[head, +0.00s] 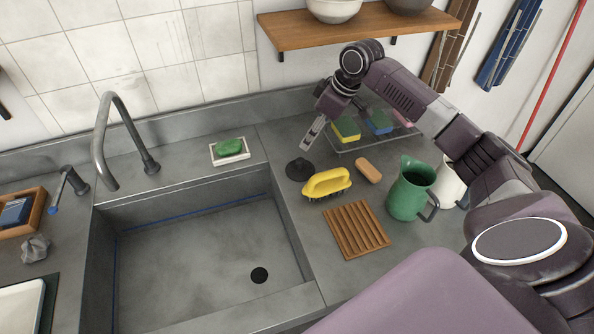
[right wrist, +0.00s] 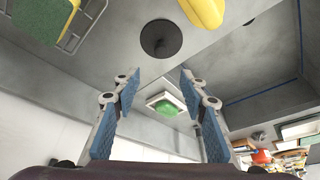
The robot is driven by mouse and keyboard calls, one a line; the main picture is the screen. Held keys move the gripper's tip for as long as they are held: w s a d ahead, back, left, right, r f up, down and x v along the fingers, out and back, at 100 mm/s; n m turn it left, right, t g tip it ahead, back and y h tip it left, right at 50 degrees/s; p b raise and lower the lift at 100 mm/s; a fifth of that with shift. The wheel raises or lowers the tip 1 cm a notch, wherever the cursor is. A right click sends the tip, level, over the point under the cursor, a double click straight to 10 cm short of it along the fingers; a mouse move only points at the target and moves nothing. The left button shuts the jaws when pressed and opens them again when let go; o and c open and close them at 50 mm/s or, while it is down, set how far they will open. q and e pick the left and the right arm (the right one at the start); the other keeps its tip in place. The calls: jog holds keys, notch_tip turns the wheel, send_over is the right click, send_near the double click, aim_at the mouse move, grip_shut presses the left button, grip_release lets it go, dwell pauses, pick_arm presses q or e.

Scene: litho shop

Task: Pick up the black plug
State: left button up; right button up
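The black plug (head: 299,169) is a round dark disc with a raised middle. It lies on the grey counter just right of the sink, and it also shows in the right wrist view (right wrist: 160,38) beyond the fingertips. My right gripper (head: 309,146) is above the plug, apart from it, pointing down. In the right wrist view its two blue-padded fingers (right wrist: 157,84) stand apart with nothing between them. My left gripper is in neither view.
A yellow brush (head: 327,183) lies close in front of the plug. A sponge rack (head: 374,143), an orange-brown block (head: 368,170), a green pitcher (head: 408,190) and a slatted wooden board (head: 357,229) are nearby. The sink (head: 205,262) is left; green soap (head: 229,147) sits behind it.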

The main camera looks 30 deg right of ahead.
jog(key=b, duration=0.4)
send_over(301, 160)
jog(key=s+d, duration=0.2)
notch_tip(301, 160, down, 5)
jog(key=shift+w+a+f+p, duration=0.1)
jog(key=shift+a+f+p, duration=0.15)
jog(key=shift+f, duration=0.2)
jog(key=shift+w+a+f+p, duration=0.1)
jog(key=shift+a+f+p, duration=0.15)
jog(key=shift+f, duration=0.2)
jog(key=p+x, duration=0.1)
jog(key=x, duration=0.3)
jog(key=shift+w+a+f+p, duration=0.1)
jog(key=shift+w+f+p, duration=0.05)
jog(key=shift+f+p, duration=0.2)
jog(key=shift+w+f, duration=0.1)
jog(key=shift+f, duration=0.2)
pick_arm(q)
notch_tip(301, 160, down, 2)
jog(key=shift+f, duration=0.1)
pick_arm(e)
jog(key=shift+c, duration=0.3)
grip_shut()
